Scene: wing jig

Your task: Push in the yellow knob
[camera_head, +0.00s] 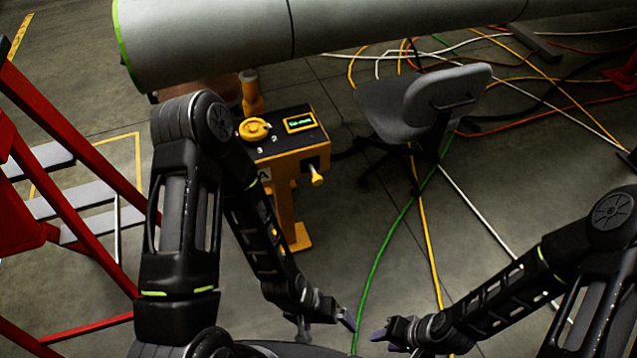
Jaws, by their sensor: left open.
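A yellow knob (316,176) sticks out of the front side of a yellow and black control box (284,143) on a yellow stand, near the picture's middle. A yellow round handwheel (254,129) and a small lit green display (300,122) are on the box's top. My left gripper (326,324) is open and empty, low in the picture, well below and apart from the knob. My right gripper (384,338) is to its right, also far from the knob; its finger gap is not clear. My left arm passes in front of the box's left side.
A grey office chair (420,103) stands right of the box. A large grey wing part (210,40) spans the top. Red-framed steps (75,190) stand at the left. Several cables, one of them green (390,232), cross the floor. Floor between box and grippers looks mostly clear.

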